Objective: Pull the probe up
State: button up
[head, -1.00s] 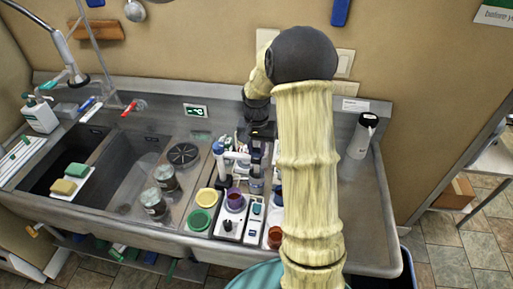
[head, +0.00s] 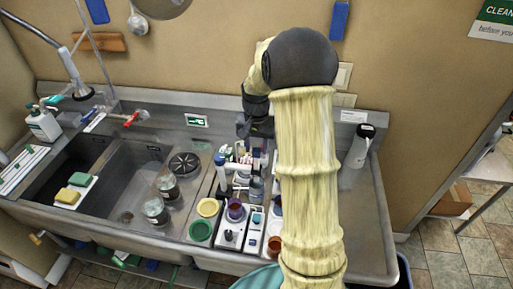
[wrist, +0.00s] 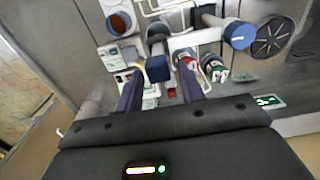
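The meter stand has a white post with a blue cap (head: 219,160); the post and its blue cap (wrist: 238,34) also show at the upper right of the wrist view. A pale arm runs from the post towards a grey body with a blue block end (wrist: 157,69), which looks like the probe head. My gripper (wrist: 159,68) has two dark purple fingers, one on each side of the blue block, with gaps showing beside it. It appears open. In the head view my gripper hangs above the back of the station, largely hidden by my arm. The probe's lower end is hidden.
A purple-filled cup (head: 235,211) and a red-brown cup (head: 274,245) stand at the front. Yellow (head: 208,207) and green (head: 200,230) round dishes lie left of them. Small bottles crowd the back.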

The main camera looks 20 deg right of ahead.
jog(key=shift+o, duration=0.5)
jog(key=shift+s, duration=0.2)
jog(key=shift+f, duration=0.1)
jog(key=shift+w, duration=0.1)
notch_tip(320, 180, up, 18)
jog(key=b, duration=0.3)
jog(key=shift+f, duration=0.25)
dwell(0.5)
